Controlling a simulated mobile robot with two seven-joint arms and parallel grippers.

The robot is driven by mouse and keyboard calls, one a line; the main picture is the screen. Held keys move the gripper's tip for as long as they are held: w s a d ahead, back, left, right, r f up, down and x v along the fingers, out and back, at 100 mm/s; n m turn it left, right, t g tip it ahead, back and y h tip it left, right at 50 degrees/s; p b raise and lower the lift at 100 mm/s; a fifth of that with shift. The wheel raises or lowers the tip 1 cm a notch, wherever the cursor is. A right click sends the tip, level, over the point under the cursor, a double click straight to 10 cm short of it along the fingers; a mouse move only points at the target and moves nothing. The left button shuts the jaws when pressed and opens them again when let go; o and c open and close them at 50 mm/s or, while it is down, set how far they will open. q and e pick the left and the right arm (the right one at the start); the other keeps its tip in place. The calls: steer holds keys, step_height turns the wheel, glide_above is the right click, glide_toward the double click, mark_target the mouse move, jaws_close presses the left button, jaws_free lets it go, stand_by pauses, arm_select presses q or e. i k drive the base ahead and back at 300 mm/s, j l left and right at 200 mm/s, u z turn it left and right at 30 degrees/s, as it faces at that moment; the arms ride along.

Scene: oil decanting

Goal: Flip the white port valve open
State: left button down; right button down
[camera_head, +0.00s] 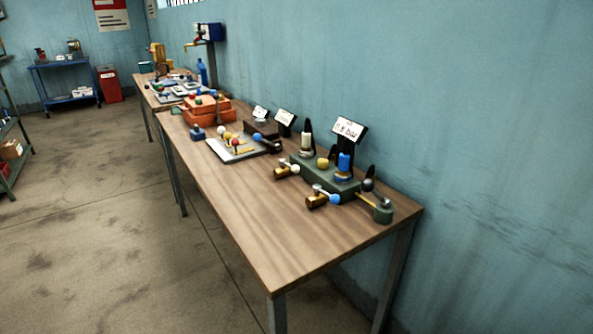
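A dark green block (341,186) stands near the right end of the long wooden table. A brass valve (281,173) with a white ball knob (295,169) sticks out at its front left. A similar brass valve (314,202) with a blue ball knob (336,199) sits at its front right. A white cylinder (306,142) and a blue cylinder (344,162) stand upright on the block, with a yellow knob (323,162) between them. I cannot tell at this size whether the white valve is open or shut. Neither gripper is in view.
A green cylinder (382,213) and a dark ball (368,184) are at the table's right end. A tray with colored knobs (243,156) and orange boxes (205,109) lie farther left. The front of the wooden table (262,232) is bare. A blue wall runs behind.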

mark_target(295, 169)
steer(key=k, duration=0.55)
steer(key=z, duration=2.6)
steer(key=k+j, duration=0.2)
steer(key=j, duration=0.2)
steer(key=k+j, duration=0.25)
steer(key=j, duration=0.15)
steer(key=k+j, duration=0.2)
steer(key=j, duration=0.2)
steer(key=k+j, duration=0.2)
steer(key=j, duration=0.2)
steer(key=k+j, duration=0.25)
steer(key=j, duration=0.15)
steer(key=k+j, duration=0.2)
steer(key=j, duration=0.2)
steer(key=k+j, duration=0.2)
steer(key=j, duration=0.2)
